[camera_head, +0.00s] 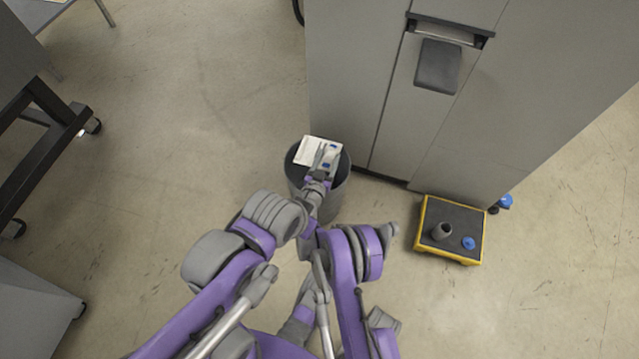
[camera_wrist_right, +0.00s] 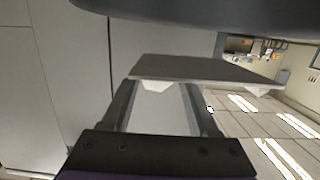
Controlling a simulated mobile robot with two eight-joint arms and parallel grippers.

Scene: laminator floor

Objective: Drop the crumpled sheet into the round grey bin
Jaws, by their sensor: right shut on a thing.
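The crumpled sheet (camera_head: 309,152) is pale with small blue marks and looks fairly flat in the head view. My right gripper (camera_head: 324,160) is shut on it, over the mouth of the round grey bin (camera_head: 338,198). The sheet and gripper hide much of the bin's opening; I cannot tell their height relative to the rim. In the right wrist view the sheet (camera_wrist_right: 205,70) shows nearly edge-on as a grey slab at the fingers (camera_wrist_right: 163,95). A dark curved band, perhaps the bin, crosses the top there. My left gripper cannot be made out.
A tall grey cabinet (camera_head: 350,80) with a handle stands just behind and right of the bin. A yellow-edged dark platform (camera_head: 450,212) with a small cup and a blue item lies right. A wheeled dark frame (camera_head: 45,140) is at left. Floor left of the bin is clear.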

